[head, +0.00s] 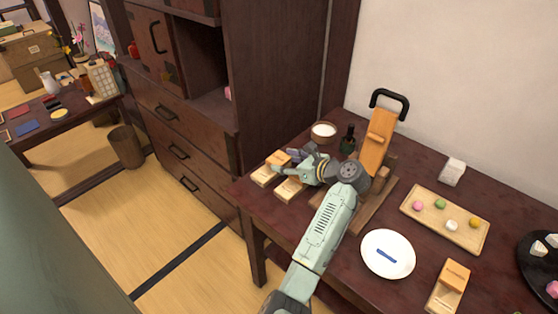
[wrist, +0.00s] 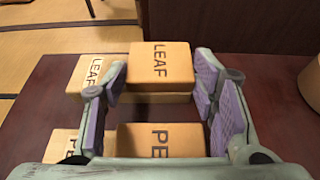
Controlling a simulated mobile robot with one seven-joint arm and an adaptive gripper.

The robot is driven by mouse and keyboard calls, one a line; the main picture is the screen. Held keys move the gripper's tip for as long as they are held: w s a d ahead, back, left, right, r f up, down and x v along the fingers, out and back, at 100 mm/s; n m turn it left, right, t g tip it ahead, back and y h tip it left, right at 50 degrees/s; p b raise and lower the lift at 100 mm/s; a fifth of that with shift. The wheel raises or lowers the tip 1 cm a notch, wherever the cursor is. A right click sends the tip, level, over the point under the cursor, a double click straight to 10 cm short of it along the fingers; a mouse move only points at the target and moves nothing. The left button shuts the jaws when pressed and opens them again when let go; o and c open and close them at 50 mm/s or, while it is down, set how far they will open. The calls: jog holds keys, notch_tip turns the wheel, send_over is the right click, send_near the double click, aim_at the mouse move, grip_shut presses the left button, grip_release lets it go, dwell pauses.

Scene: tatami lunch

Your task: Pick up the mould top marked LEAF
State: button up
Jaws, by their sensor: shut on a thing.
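The orange-tan mould top marked LEAF (wrist: 160,62) is between the purple pads of my gripper (wrist: 160,78) in the wrist view. My gripper is shut on it. The paler mould base marked LEAF (wrist: 88,72) is under and to the left of it; I cannot tell whether the two touch. In the head view the LEAF top (head: 277,158) is small at the table's far left corner, just beyond my gripper (head: 289,158). A second mould top, its label showing "PE" (wrist: 160,141), lies nearer the wrist, beside its pale base (wrist: 66,143).
On the dark table (head: 330,268) are a wooden press (head: 377,140) with a black handle, a green bottle (head: 348,140), a bowl (head: 323,132), a white plate (head: 388,262), a sweets tray (head: 420,222) and another mould (head: 447,285). A tall cabinet (head: 270,70) stands behind the table's left end.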

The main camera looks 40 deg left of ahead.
jog(key=c, duration=0.4)
jog(key=shift+r, duration=0.1)
